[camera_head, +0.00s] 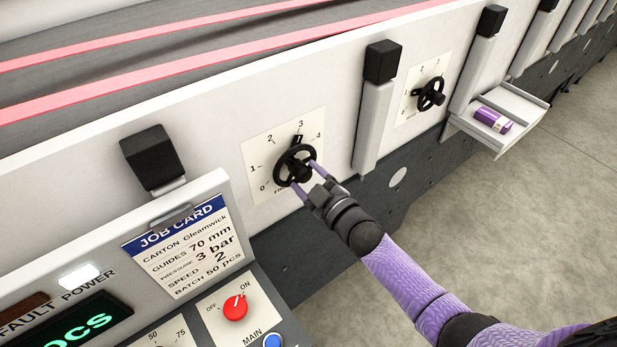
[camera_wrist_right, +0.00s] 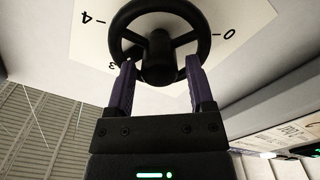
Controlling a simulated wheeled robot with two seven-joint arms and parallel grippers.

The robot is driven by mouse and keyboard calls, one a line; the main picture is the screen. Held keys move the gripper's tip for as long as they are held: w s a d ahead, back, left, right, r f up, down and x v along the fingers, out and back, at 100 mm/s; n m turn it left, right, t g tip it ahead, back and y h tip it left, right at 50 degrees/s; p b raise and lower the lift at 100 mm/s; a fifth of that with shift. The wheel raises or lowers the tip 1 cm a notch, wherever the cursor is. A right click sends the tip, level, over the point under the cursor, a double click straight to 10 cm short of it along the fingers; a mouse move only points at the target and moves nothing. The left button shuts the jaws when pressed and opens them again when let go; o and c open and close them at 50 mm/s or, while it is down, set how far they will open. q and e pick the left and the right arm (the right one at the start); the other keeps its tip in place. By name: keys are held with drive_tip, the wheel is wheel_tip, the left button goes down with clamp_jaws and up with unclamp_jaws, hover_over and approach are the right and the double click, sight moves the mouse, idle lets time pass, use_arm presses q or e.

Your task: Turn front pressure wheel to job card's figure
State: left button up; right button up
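The front pressure wheel (camera_head: 295,165) is a black spoked handwheel on a white dial plate (camera_head: 256,152) marked 0 to 4. A small black mark at its upper rim stands just below the 3. The job card (camera_head: 188,246) reads pressure 3 bar. My right gripper (camera_head: 306,177) is at the wheel's lower right rim, its two purple fingers apart. In the right wrist view the wheel (camera_wrist_right: 160,12) lies ahead, and the gripper (camera_wrist_right: 160,62) has a finger on either side of the hub. Contact with the rim cannot be told. My left gripper is out of view.
A second black handwheel (camera_head: 431,94) with its own dial is farther right. Black-capped posts (camera_head: 382,62) stand beside the dials. A tray (camera_head: 517,107) holds a purple item (camera_head: 492,119). The control panel with a red knob (camera_head: 235,307) is at lower left. Open floor (camera_head: 540,200) lies right.

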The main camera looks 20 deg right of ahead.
drive_tip(key=shift+o, duration=0.8)
drive_tip(key=v, duration=1)
drive_tip(key=shift+p, duration=0.3)
